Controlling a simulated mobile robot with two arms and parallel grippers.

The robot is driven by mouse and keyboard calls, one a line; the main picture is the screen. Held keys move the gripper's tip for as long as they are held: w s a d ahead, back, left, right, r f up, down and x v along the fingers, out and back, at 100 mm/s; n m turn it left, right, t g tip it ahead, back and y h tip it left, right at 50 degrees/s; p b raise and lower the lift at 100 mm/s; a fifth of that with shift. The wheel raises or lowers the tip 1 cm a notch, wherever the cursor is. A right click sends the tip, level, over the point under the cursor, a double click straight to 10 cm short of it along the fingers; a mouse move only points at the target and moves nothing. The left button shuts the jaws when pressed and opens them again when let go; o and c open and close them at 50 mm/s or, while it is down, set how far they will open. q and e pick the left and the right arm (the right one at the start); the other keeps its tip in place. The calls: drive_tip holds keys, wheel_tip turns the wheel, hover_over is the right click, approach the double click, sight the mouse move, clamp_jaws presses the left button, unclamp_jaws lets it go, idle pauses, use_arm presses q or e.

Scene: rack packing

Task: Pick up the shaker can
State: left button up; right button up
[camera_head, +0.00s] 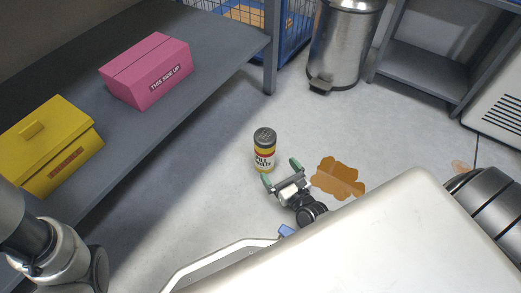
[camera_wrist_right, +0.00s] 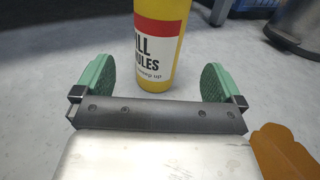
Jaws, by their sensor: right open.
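The shaker can (camera_head: 264,152) is yellow with a dark grey lid and a red and white label. It stands upright on the floor. My right gripper (camera_head: 281,169) is open, with its green finger pads just in front of the can. In the right wrist view the can (camera_wrist_right: 157,45) stands beyond the gap between the open fingers (camera_wrist_right: 158,82); its top is cut off by the frame. The can looks free of both pads. My left arm shows at the lower left, but its gripper is not in view.
An orange-brown spill (camera_head: 338,177) lies on the floor right of my right gripper. A grey shelf (camera_head: 190,100) at left bears a pink box (camera_head: 147,70) and a yellow box (camera_head: 50,145). A metal pedal bin (camera_head: 341,45) and blue crate (camera_head: 297,25) stand behind.

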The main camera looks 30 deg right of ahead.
sight(270, 161)
drive_tip(key=w+b, duration=0.1)
drive_tip(key=w, duration=0.2)
drive_tip(key=shift+w+a, duration=0.1)
drive_tip(key=w+b, duration=0.2)
drive_tip(key=w, duration=0.1)
drive_tip(key=w+b, duration=0.1)
drive_tip(key=shift+w+a+f, duration=0.25)
drive_tip(key=shift+w, duration=0.35)
drive_tip(key=shift+r, duration=0.2)
drive_tip(key=c, duration=1.3)
